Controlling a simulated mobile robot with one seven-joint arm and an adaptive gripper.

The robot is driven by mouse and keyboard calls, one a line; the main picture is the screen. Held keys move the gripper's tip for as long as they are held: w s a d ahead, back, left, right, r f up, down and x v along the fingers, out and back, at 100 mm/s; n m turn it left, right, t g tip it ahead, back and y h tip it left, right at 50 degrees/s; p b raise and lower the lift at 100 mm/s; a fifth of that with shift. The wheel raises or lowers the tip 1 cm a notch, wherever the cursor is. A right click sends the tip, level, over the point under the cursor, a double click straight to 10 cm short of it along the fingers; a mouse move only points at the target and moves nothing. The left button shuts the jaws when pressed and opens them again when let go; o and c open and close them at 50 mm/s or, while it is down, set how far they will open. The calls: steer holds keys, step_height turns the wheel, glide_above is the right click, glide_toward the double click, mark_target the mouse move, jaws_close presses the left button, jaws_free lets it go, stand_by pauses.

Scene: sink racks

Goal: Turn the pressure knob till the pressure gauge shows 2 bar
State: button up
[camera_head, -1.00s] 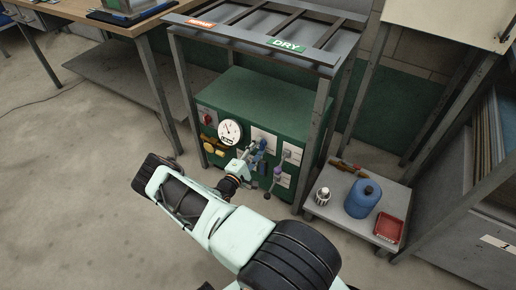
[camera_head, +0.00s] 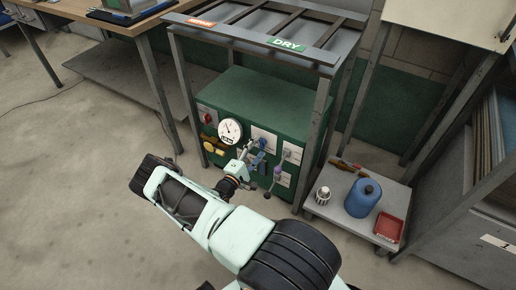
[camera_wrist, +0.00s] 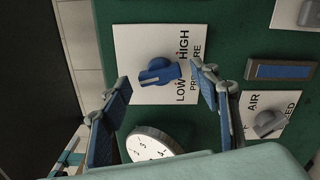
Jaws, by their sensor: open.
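The blue pressure knob (camera_wrist: 158,73) sits on a white plate marked LOW, HIGH and PRESSURE in the wrist view. My gripper (camera_wrist: 161,75) is open, with one finger on each side of the knob and gaps between fingers and knob. In the head view my gripper (camera_head: 254,152) is at the front of the green panel, and the knob is hard to make out there. The pressure gauge (camera_head: 230,130) is a white dial up and left of my gripper; its needle points to the upper left, its numbers too small to read. The gauge (camera_wrist: 150,144) is partly hidden in the wrist view.
A grey knob (camera_wrist: 268,122) marked AIR is right of my right finger. The green cabinet (camera_head: 265,100) stands inside a metal rack (camera_head: 325,125). A red knob (camera_head: 207,118) is left of the gauge. A low trolley (camera_head: 340,210) with a blue jug (camera_head: 362,198) is at right.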

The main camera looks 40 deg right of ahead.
steer(key=v, duration=1.1)
steer(key=shift+a, duration=0.2)
steer(key=shift+r, duration=0.1)
